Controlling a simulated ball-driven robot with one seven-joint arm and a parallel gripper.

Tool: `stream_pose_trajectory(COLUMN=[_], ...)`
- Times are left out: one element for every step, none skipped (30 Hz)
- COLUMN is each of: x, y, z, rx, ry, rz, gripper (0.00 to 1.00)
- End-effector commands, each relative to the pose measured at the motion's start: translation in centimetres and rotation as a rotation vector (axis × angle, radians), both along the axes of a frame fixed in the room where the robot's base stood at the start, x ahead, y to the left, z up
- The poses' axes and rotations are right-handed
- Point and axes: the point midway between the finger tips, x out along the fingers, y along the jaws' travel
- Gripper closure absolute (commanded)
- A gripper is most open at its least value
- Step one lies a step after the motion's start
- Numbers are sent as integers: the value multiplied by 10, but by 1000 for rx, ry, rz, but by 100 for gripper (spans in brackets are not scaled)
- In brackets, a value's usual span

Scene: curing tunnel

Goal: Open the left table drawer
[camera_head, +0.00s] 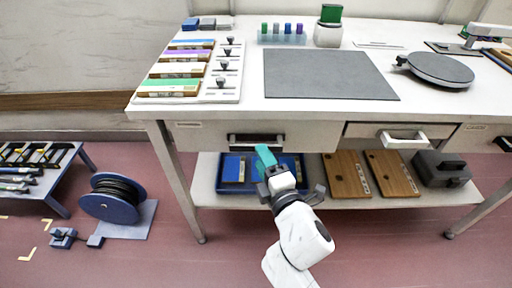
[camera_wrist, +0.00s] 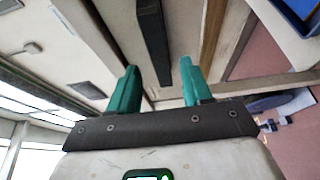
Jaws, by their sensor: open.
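The left table drawer (camera_head: 200,136) is a wide pale front under the white worktop. It looks shut. Its dark bar handle (camera_head: 240,138) sits near the front's middle, partly hidden by my gripper (camera_head: 266,158), which is just in front of and below it. In the wrist view, my gripper (camera_wrist: 157,82) shows two teal fingers spread apart with nothing between them. A dark bar (camera_wrist: 153,40), which looks like the handle, lies beyond the fingertips, in line with the gap. I see no clear contact.
A second drawer with a white handle (camera_head: 403,138) is to the right. On the lower shelf (camera_head: 300,200) are a blue tray (camera_head: 230,184), wooden boards (camera_head: 347,175) and a dark case (camera_head: 440,168). A table leg (camera_head: 178,185) and a cable reel (camera_head: 110,202) stand left. Floor between them is clear.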

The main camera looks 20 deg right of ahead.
Motion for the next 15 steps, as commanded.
stream_pose_trajectory(x=[10, 15, 21, 25, 29, 34, 37, 40, 43, 45, 47, 49, 49, 50, 51], y=[0, 0, 0, 0, 0, 0, 0, 0, 0, 0, 0, 0, 0, 0, 0], z=[0, 0, 0, 1, 0, 0, 0, -1, 0, 0, 0, -1, -1, -1, -1], rx=[0, 1, 1, 1, 1, 1, 1, 1, 2, 2, 1, 1, 1, 1, 1], ry=[-2, -2, -2, -2, -1, -1, -1, 0, 0, 0, 0, 1, 1, 2, 2], rz=[0, 0, 0, 0, 0, 0, 0, 0, 0, 0, 0, 0, 0, -1, -1], gripper=[51, 51, 51, 51, 51, 51, 51, 51, 51, 51, 51, 51, 51, 51, 51])
